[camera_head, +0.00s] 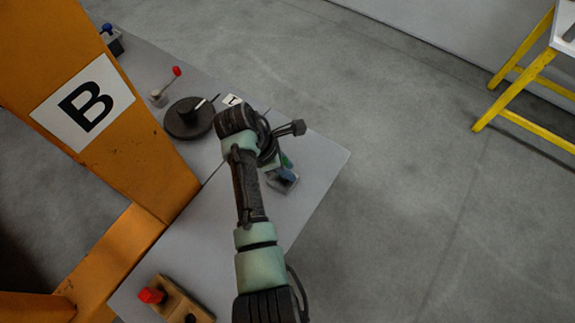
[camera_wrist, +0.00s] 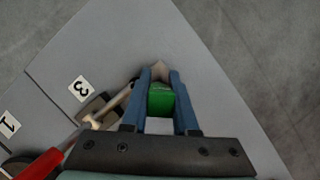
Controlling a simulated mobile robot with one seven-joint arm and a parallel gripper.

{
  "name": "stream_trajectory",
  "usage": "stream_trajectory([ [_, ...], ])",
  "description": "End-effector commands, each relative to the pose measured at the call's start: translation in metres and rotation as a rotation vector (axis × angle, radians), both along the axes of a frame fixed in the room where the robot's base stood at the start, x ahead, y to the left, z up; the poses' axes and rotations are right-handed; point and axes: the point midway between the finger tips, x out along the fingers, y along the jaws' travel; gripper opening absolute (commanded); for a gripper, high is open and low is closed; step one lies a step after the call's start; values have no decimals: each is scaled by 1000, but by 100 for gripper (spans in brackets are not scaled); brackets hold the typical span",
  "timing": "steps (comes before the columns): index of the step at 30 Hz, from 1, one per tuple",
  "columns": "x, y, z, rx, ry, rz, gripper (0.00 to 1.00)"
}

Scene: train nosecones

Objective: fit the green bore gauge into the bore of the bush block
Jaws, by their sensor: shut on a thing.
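My gripper (camera_wrist: 160,78) has blue fingers closed on the green bore gauge (camera_wrist: 160,101), which shows as a green block between them in the wrist view. A pale, pointed tan piece (camera_wrist: 159,69) shows at the fingertips; I cannot tell whether it is part of the gauge. In the head view a bit of green (camera_head: 286,160) shows beside my wrist. A small grey block (camera_head: 283,185) is at the fingers there, near the table's right edge. I cannot tell whether it is the bush block. No bore is visible, and contact between gauge and block cannot be judged.
The grey table (camera_head: 315,160) ends close to the right of my gripper. A red-knobbed lever (camera_head: 176,72), a dark disc (camera_head: 187,118) and a blue-knobbed item (camera_head: 110,38) stand toward the back. A tan block with a red piece (camera_head: 151,295) is in front. An orange post (camera_head: 120,130) rises left.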

Motion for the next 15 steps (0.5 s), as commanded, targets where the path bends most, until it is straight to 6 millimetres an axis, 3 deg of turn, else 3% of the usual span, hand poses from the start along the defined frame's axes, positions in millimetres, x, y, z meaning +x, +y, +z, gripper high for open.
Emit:
stream_trajectory([
  [2,0,0,-3,0,0,0,0],
  [3,0,0,-3,0,0,0,31],
  [7,0,0,-3,0,0,0,54],
  [15,0,0,-2,0,0,0,57],
])
